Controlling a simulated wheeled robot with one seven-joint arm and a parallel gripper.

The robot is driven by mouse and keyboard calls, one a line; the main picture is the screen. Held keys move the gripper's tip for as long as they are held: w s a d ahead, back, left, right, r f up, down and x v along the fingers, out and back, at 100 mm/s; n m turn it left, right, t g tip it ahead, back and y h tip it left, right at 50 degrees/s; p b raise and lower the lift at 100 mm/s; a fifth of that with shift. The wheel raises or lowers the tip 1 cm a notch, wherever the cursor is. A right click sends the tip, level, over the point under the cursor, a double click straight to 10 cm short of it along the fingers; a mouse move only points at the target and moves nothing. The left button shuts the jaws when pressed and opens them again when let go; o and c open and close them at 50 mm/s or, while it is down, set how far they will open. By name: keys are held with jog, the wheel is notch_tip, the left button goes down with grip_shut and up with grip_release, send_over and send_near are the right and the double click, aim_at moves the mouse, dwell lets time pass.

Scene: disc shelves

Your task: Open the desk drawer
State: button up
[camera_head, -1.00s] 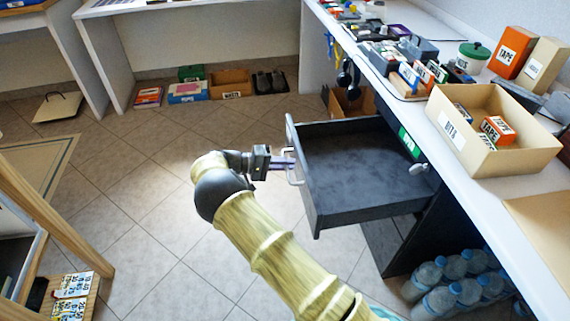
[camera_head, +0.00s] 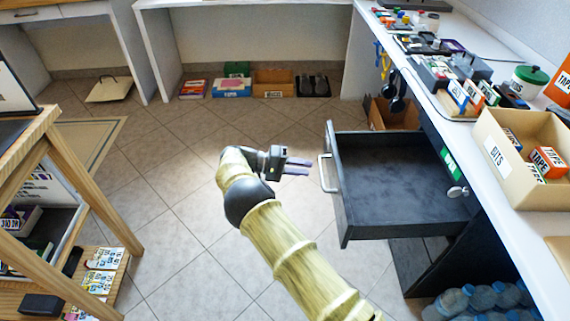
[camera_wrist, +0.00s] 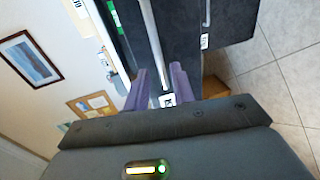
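The dark desk drawer (camera_head: 400,185) stands pulled well out from under the white desk (camera_head: 455,130), and its inside looks empty. Its light bar handle (camera_head: 327,173) is on the front panel, facing left. My gripper (camera_head: 299,167) is just left of the handle, with a small gap between fingertips and handle. In the wrist view the two purple fingers (camera_wrist: 160,88) are spread apart with nothing held between them. The silver handle bar (camera_wrist: 151,40) shows beyond the fingertips, in line with the gap.
A beige box of tape boxes (camera_head: 495,150) sits on the desk. Water bottles (camera_head: 480,298) stand below it. A wooden rack (camera_head: 85,190) is at the left. Boxes (camera_head: 232,85) line the far floor. The tiled floor between rack and drawer is clear.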

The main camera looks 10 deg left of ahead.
jog(key=shift+v, duration=2.85)
